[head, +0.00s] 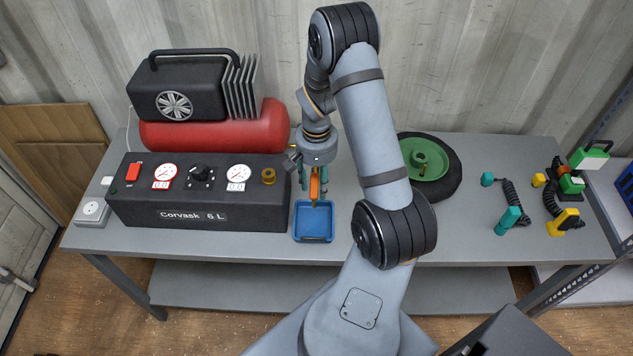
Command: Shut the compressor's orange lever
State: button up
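The compressor has a red tank (215,132), a black motor (180,90) and a black front panel (195,212) marked "Corvask 6 L". My gripper (314,192) points down just right of the panel, above a small blue tray (313,235). Its two teal fingers are apart, with an upright orange piece (315,186) between them. This may be the orange lever, but its mount is hidden by my gripper. I cannot tell whether the fingers touch it or how the lever is turned.
The panel carries a red switch (133,172), two white gauges, a black knob and a brass fitting (268,176). A green-hubbed wheel (430,168) lies right of my arm. Teal and yellow coiled-hose tools sit farther right. The front of the bench (470,244) is clear.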

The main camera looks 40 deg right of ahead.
grip_shut()
dwell(0.6)
